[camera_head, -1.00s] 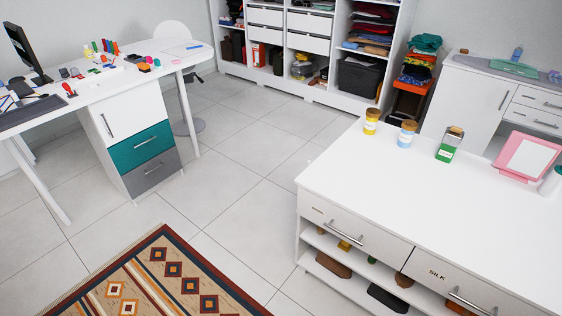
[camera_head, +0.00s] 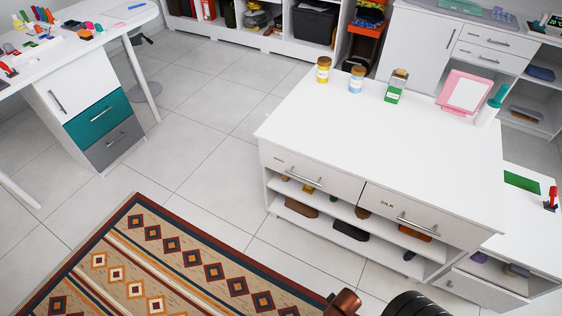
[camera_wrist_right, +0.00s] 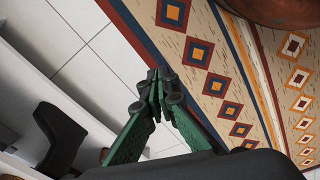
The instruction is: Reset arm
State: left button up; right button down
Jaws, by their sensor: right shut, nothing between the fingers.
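My right gripper (camera_wrist_right: 160,88) shows in the right wrist view, with its green-padded fingers drawn together at the tips and nothing between them. It points over the patterned rug (camera_wrist_right: 222,88) and the tiled floor, clear of any object. In the head view, copper and black parts of my own body show at the bottom edge, right of the middle; no fingers show there. My left gripper is in neither view.
A white desk (camera_head: 75,40) is at left. Open tiled floor (camera_head: 200,130) lies between them.

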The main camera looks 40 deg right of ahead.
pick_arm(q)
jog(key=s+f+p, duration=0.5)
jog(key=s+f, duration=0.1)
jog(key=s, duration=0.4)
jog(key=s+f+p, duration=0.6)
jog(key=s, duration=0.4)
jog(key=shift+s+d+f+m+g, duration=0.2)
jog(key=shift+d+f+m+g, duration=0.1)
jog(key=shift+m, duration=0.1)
pick_arm(e)
jog(key=s+f, duration=0.6)
jog(key=s, duration=0.4)
jog(key=s+f, duration=0.6)
jog(key=s, duration=0.4)
jog(key=shift+s+a+f+n+g, duration=0.25)
jog(key=shift+a+f+n+g, duration=0.05)
jog(key=shift+a+n, duration=0.1)
